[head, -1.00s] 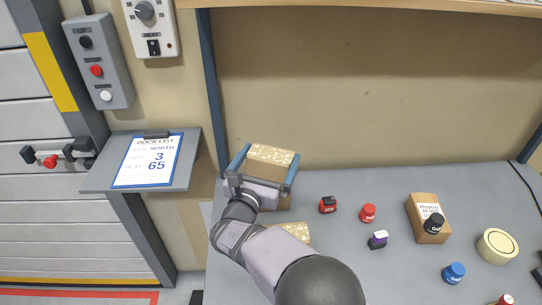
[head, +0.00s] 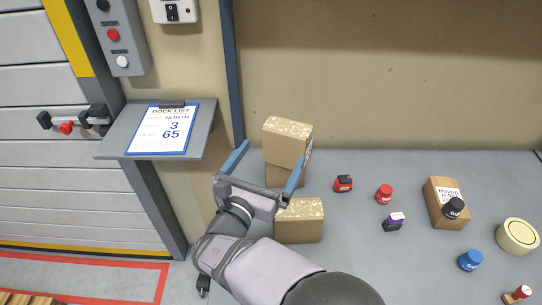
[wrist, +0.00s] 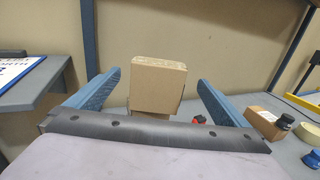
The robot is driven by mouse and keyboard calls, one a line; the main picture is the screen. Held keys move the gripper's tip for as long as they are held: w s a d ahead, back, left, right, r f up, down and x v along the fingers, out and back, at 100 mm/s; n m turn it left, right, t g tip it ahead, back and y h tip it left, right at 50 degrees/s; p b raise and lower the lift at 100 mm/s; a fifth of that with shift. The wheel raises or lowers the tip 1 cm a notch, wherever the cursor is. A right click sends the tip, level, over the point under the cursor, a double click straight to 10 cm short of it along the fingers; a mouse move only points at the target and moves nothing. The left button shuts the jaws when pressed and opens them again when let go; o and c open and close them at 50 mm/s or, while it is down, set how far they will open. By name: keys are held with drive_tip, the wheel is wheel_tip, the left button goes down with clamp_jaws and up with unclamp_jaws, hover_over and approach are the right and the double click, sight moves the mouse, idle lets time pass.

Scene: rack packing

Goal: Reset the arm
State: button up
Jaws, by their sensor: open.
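My gripper (head: 268,165) is open and empty, its two blue fingers spread wide. In the head view it is above the left part of the grey bench, in front of two stacked cardboard boxes. The upper box (head: 287,139) sits slightly askew on the lower box (head: 284,175). In the wrist view the upper box (wrist: 158,86) shows beyond and between the fingertips, apart from both. Another cardboard box (head: 300,222) stands nearer, just right of my gripper, partly hidden by it.
Right on the bench are a red-black item (head: 344,184), red bottle (head: 384,194), purple-white item (head: 394,222), labelled box (head: 436,207) with a black bottle (head: 454,208), blue bottle (head: 470,261) and tape roll (head: 517,237). A clipboard (head: 163,130) lies on the left shelf (head: 117,146). A blue post (head: 232,80) stands behind.

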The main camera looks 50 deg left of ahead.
sight(304, 147)
drive_tip(key=w+d+f+m+g+h+p, duration=0.1)
drive_tip(key=w+d+m+g+h+p, duration=0.1)
drive_tip(key=w+d+m+h, duration=0.55)
drive_tip(key=w+d+m+g+h+p, duration=0.15)
drive_tip(key=w+d+m, duration=0.25)
drive_tip(key=w+d, duration=0.75)
drive_tip(key=s+d+f+m+g+h, duration=0.2)
drive_tip(key=s+d+m+g, duration=0.15)
drive_tip(key=d, duration=0.65)
drive_tip(key=s+d+f+m+g+h, duration=0.15)
drive_tip(key=d+m, duration=0.25)
drive_tip(key=d, duration=0.6)
drive_tip(key=s+d+f+m+g+y+p, duration=0.1)
drive_tip(key=s+d+f+m+g+y, duration=0.1)
drive_tip(key=s+d+m+g, duration=0.2)
drive_tip(key=s+d+f+m+g+y+p, duration=0.2)
drive_tip(key=s+d+m, duration=0.7)
drive_tip(key=m, duration=0.8)
drive_tip(key=s+f+g+y, duration=0.1)
drive_tip(key=s+g, duration=0.1)
drive_tip(key=s, duration=0.1)
drive_tip(key=shift+s+d+f+y, duration=0.3)
drive_tip(key=shift+s+d+y, duration=0.05)
